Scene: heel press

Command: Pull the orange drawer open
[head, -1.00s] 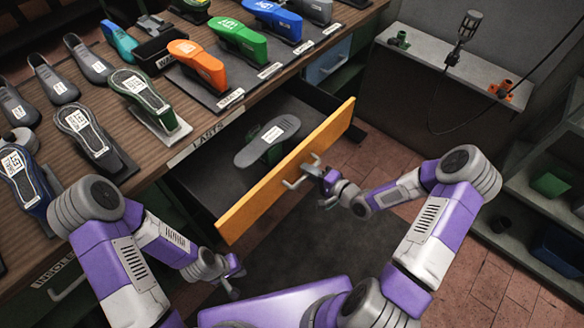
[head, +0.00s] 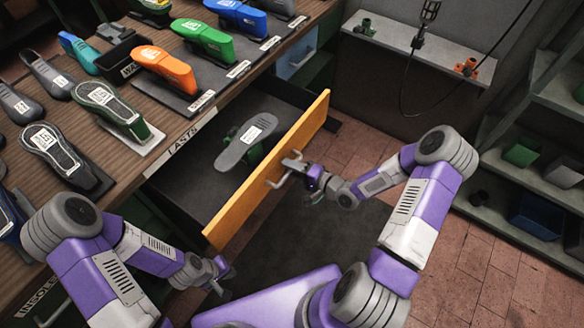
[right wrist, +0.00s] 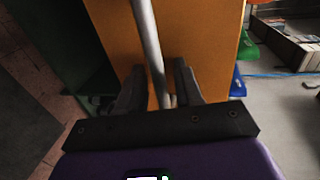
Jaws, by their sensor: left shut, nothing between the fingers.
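The orange drawer (head: 262,172) stands out from the bench, its dark inside showing. A grey shoe sole with a white label (head: 246,142) lies in it. The metal handle (head: 284,170) is on the orange front. My right gripper (head: 301,170) is at the handle. In the right wrist view the handle bar (right wrist: 150,40) passes between the fingers of my right gripper (right wrist: 160,75), with a gap visible beside it. My left gripper (head: 226,277) is shut and empty, low in front of the drawer's left end.
The wooden bench (head: 140,160) carries several shoe lasts, among them an orange last (head: 163,68) and a green last (head: 202,40). A wall shelf (head: 420,52) and a shelf rack (head: 530,190) stand at the right. Floor is clear beyond my right arm.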

